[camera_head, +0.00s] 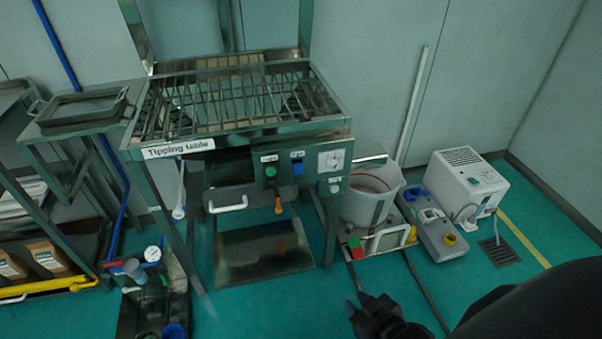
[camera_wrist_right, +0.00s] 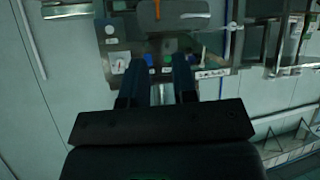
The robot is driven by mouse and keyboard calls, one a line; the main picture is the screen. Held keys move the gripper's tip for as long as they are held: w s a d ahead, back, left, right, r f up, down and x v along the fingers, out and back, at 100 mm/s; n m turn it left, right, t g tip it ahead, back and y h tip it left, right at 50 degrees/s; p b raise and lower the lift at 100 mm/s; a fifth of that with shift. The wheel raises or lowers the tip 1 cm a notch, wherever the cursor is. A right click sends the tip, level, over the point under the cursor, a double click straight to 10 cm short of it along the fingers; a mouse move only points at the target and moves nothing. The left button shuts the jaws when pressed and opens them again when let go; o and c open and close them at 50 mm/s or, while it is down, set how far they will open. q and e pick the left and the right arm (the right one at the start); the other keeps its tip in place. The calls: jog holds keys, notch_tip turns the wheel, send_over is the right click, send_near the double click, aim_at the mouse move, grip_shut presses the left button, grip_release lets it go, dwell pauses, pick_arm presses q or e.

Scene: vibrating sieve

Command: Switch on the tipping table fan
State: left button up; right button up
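The tipping table (camera_head: 245,140) is a metal frame with a barred top and a "Tipping table" label. The small labels above the buttons are too blurred to read surely. My right gripper (camera_head: 357,301) is low in front of the table, right of the panel, touching nothing. In the right wrist view its fingers (camera_wrist_right: 160,62) are apart and empty, with the panel upside down beyond them. My left gripper is out of view.
A white bucket (camera_head: 369,195) stands right of the table, with a grey device (camera_head: 433,226) and a white box unit (camera_head: 468,185) beyond it. An orange handle (camera_head: 278,205) hangs below the panel. Valves and a blue pipe (camera_head: 121,210) are at the left.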

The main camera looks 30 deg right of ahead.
jog(key=shift+t, duration=0.5)
jog(key=w, duration=0.3)
jog(key=w+b, duration=0.1)
jog(key=w, duration=0.1)
jog(key=shift+w+a+r, duration=0.2)
jog(key=shift+a+r, duration=0.05)
jog(key=shift+a, duration=0.05)
grip_shut()
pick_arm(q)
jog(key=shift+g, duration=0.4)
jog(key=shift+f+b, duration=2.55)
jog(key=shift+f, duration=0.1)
pick_arm(e)
jog(key=w+d+m+t+h, duration=0.2)
jog(key=w+m+t, duration=0.1)
jog(key=w+m, duration=0.7)
jog(key=w+d+m+t+h, duration=0.2)
jog(key=w+m+t, duration=0.2)
jog(key=w+m, duration=0.6)
jog(key=shift+w+d+r+m+h, duration=0.15)
jog(key=shift+w+r+m+h, duration=0.15)
jog(key=shift+m, duration=0.7)
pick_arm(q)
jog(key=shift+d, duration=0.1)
